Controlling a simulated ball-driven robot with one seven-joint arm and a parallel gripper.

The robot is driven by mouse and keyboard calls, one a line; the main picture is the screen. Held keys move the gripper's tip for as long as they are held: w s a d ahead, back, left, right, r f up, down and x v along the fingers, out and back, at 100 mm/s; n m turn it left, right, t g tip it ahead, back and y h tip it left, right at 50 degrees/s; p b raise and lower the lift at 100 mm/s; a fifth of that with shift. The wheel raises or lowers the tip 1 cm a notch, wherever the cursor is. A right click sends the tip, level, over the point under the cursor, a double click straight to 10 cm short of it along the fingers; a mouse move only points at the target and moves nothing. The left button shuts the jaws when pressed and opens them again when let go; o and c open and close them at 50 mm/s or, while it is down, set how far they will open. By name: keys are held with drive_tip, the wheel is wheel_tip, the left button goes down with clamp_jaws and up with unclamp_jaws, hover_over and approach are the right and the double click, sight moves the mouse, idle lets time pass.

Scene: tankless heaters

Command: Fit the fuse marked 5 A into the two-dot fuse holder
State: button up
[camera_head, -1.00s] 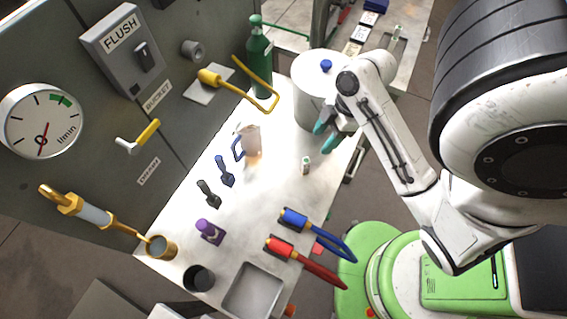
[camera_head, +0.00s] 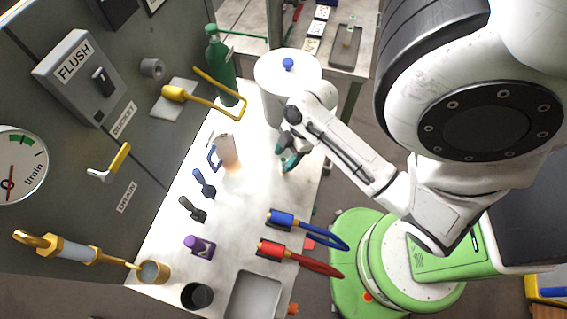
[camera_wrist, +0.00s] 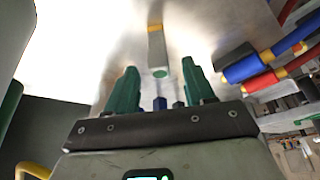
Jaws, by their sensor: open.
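My gripper (camera_head: 289,160) is low over the right side of the white table, fingers open. In the wrist view its green fingers (camera_wrist: 161,80) point toward a small upright piece (camera_wrist: 157,48) with a pale grey body, a yellowish far end and a green near end. This piece lies between and beyond the fingertips, not gripped. It may be a fuse, but I can read no rating on it. In the head view my gripper hides it. I cannot pick out the two-dot fuse holder for sure.
A white canister (camera_head: 285,92) with a blue knob stands close behind my gripper. Small marked plates (camera_head: 312,46) lie on the back bench.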

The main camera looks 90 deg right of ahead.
drive_tip(key=shift+w+f, duration=0.1)
drive_tip(key=shift+f, duration=0.25)
clamp_jaws()
